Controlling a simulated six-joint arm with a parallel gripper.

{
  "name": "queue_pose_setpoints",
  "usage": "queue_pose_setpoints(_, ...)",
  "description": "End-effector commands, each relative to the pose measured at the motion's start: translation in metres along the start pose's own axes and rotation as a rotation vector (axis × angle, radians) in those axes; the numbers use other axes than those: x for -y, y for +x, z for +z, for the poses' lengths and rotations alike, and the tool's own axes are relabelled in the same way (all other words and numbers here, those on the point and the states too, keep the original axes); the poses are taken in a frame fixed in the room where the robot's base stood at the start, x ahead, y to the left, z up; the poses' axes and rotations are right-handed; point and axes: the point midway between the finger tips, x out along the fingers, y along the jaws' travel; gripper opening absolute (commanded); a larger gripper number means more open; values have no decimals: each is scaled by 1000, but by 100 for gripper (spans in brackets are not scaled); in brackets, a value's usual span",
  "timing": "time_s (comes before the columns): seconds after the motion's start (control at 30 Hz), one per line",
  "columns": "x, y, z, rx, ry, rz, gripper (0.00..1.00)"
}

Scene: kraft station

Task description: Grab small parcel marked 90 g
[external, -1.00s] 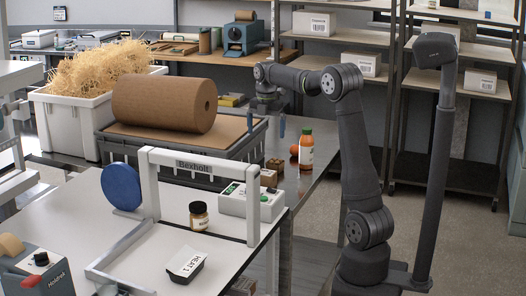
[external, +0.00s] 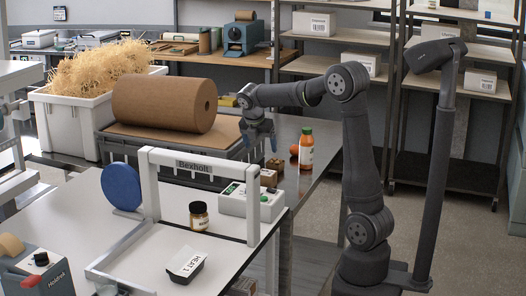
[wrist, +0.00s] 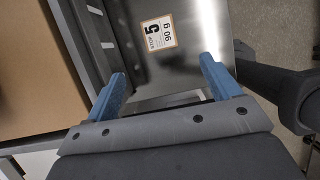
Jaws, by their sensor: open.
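The small parcel marked 90 g (wrist: 160,36) shows in the wrist view as a tan-edged square with a white label reading "STOP 5" and "90 g". It lies on a shiny steel surface, and its sides are not visible there. In the external view small brown blocks (external: 268,178) stand beside the grey box with buttons; I cannot tell which one bears the label. My gripper (external: 262,143) is open and empty, its blue fingers pointing down above that area. In the wrist view the parcel is ahead of the fingertips (wrist: 163,75), between their lines and apart from them.
A large paper roll (external: 165,105) lies on a grey crate (external: 235,152) close to my gripper's left. The button box (external: 238,205) and white frame (external: 200,157) stand in front.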

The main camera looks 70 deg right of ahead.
Motion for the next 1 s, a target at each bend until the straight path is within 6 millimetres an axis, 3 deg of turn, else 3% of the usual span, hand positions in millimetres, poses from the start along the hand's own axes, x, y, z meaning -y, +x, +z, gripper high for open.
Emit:
queue_pose_setpoints(0.4,1,89,0,-4,0,-5,82)
queue_pose_setpoints(0.73,0,117,-1,-3,0,-4,82)
queue_pose_setpoints(1.0,-1,155,-3,-4,0,-3,82)
